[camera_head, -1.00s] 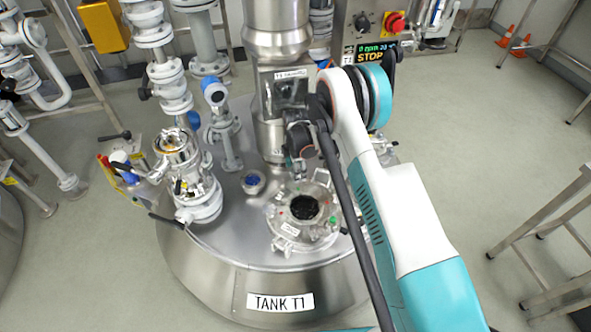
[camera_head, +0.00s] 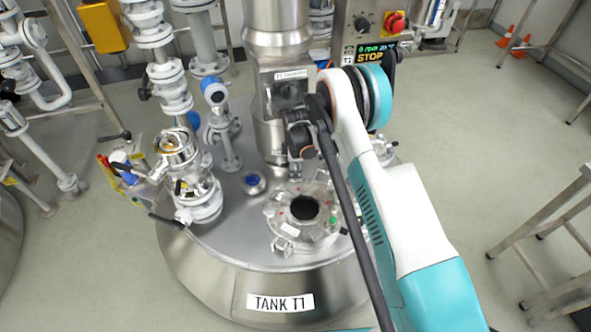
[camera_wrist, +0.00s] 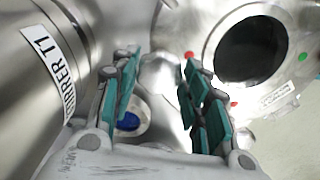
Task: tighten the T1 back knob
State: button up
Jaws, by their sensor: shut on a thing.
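The manway (camera_head: 305,208) of tank T1 sits on the tank's top, with a dark round opening and colored dots around its ring. It also shows at the upper right of the wrist view (camera_wrist: 252,48). My gripper (camera_wrist: 160,65) has teal-padded fingers on both sides of a shiny, rounded metal piece (camera_wrist: 160,78) behind the manway ring, which appears to be the back knob. The fingers are shut on it, though the contact is hard to see. In the head view my wrist hangs behind the manway and the fingers are mostly hidden.
A steel stirrer column (camera_head: 275,40) rises close behind my wrist; its labelled side (camera_wrist: 50,70) fills the left of the wrist view. A blue-capped port (camera_head: 253,181) and a valve assembly (camera_head: 190,180) stand left of the manway. Open floor lies to the right.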

jog(key=m, duration=0.5)
jog(key=shift+m, duration=0.3)
jog(key=m, duration=1)
jog(key=shift+m, duration=0.4)
jog(key=m, duration=0.5)
jog(key=shift+w+m, duration=0.1)
jog(key=shift+m, duration=0.2)
jog(key=m, duration=1)
jog(key=shift+m, duration=0.4)
jog(key=m, duration=0.5)
jog(key=shift+r, duration=0.1)
jog(key=m, duration=0.5)
jog(key=shift+m, duration=0.5)
